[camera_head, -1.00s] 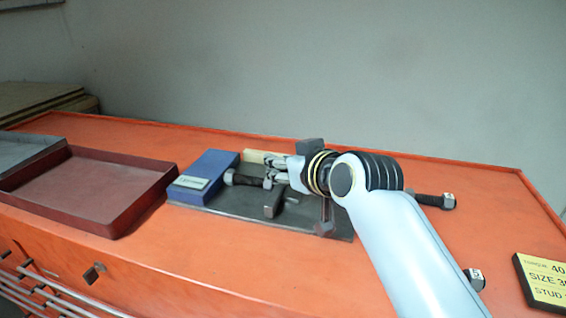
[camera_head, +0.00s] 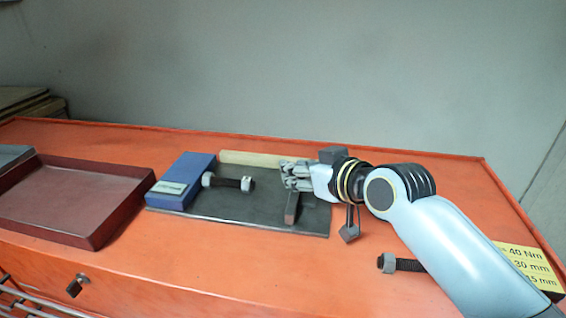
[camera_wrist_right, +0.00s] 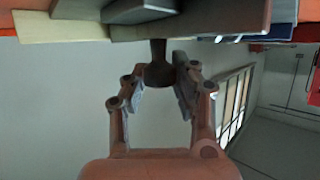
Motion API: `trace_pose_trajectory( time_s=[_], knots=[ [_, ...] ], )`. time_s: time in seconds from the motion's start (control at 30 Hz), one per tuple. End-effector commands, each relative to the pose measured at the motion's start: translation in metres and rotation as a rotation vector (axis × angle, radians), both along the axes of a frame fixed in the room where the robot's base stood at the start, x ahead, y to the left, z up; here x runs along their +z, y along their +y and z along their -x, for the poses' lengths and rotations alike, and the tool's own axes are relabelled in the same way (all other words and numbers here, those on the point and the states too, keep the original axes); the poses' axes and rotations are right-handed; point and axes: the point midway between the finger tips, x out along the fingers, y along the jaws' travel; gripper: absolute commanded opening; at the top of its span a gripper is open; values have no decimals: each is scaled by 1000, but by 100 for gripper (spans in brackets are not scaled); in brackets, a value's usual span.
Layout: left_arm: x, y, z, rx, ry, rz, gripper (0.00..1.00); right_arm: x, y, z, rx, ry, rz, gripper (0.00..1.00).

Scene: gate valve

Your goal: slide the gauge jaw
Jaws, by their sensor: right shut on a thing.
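The gauge is a dark plate (camera_head: 235,216) with a blue block (camera_head: 182,182) at its left end and a pale bar (camera_head: 250,159) along its back. A dark bolt (camera_head: 228,182) lies on the plate, its left end close to the blue block. The gauge jaw (camera_head: 291,208) is a narrow dark piece near the plate's right end, with a clear gap to the bolt. My right gripper (camera_head: 292,176) is shut above the jaw. In the right wrist view its fingers (camera_wrist_right: 158,88) are around a dark knob (camera_wrist_right: 159,68). My left gripper is not in view.
An empty dark red tray (camera_head: 60,200) stands left of the gauge on the orange bench (camera_head: 180,258). Another bolt (camera_head: 402,264) lies at the right, beside my right arm. A yellow sign (camera_head: 530,264) is at the right edge.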

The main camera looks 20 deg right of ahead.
Motion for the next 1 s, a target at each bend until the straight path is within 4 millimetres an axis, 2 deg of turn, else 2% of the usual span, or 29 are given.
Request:
trace_pose_trajectory(
  time_s=[0.17, 0.2, 0.37, 0.63, 0.73, 0.87, 1.0],
  knots=[
    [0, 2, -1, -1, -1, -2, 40, -1, -1, 0, 0, 1, 7, 0],
    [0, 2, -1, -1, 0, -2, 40, -1, -1, 0, 0, 1, 7, 29],
    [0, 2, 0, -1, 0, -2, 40, -1, 0, 0, 0, 1, 6, 50],
    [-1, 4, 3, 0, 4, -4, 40, 0, 0, 0, 0, 0, 3, 50],
    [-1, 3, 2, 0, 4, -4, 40, 2, -2, 7, 1, 1, 4, 50],
    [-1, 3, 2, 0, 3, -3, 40, 10, -6, 28, 1, 2, 5, 50],
    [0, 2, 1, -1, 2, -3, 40, 22, -12, 57, 2, 2, 7, 50]
  ],
)
